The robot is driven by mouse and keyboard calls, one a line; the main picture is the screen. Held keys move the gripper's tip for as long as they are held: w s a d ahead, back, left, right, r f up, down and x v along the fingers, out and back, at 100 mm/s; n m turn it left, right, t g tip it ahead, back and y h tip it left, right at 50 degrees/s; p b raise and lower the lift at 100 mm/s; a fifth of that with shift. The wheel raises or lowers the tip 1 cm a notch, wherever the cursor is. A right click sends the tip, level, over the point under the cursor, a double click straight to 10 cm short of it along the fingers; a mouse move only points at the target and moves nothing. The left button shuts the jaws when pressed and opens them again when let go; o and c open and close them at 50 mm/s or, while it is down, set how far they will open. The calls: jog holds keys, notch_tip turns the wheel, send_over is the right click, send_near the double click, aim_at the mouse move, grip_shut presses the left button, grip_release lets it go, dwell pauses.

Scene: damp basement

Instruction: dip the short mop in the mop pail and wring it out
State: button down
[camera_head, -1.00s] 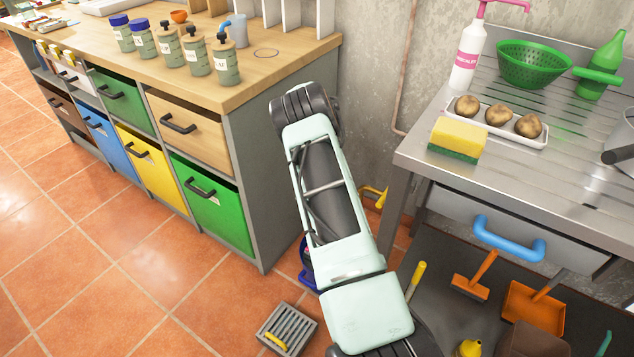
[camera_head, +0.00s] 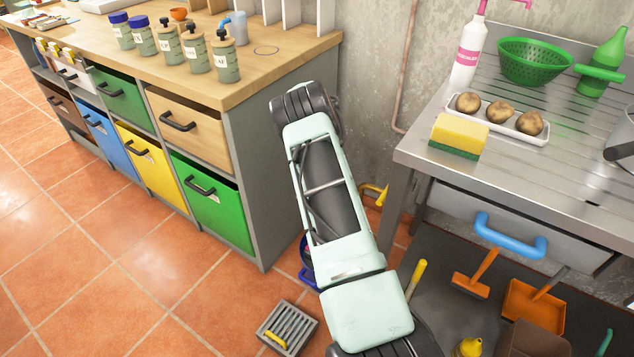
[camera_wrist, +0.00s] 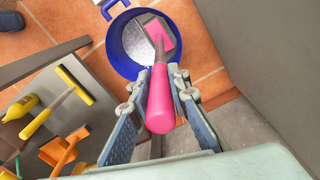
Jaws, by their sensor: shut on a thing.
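In the wrist view my gripper (camera_wrist: 158,82) is shut on the pink handle of the short mop (camera_wrist: 160,104). The mop's grey and pink head points away from me, over or inside the blue mop pail (camera_wrist: 120,62). Whitish contents show in the pail beside the head. I cannot tell whether the head touches them. In the head view only a sliver of the blue pail (camera_head: 307,276) shows behind my arm. My gripper and the mop are hidden there.
A wooden-topped drawer unit (camera_head: 250,90) stands left and a steel table (camera_head: 420,155) right of my arm. An orange brush (camera_head: 472,287) and orange dustpan (camera_head: 535,305) lie below the table. A grey grate (camera_head: 287,327) is on the floor. Tiles at left are clear.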

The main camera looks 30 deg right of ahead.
jog(key=shift+f+b, duration=0.7)
jog(key=shift+f, duration=0.25)
dwell(2.4)
jog(key=shift+r, duration=0.1)
jog(key=shift+r+p, duration=2.2)
jog(key=shift+r, duration=1.95)
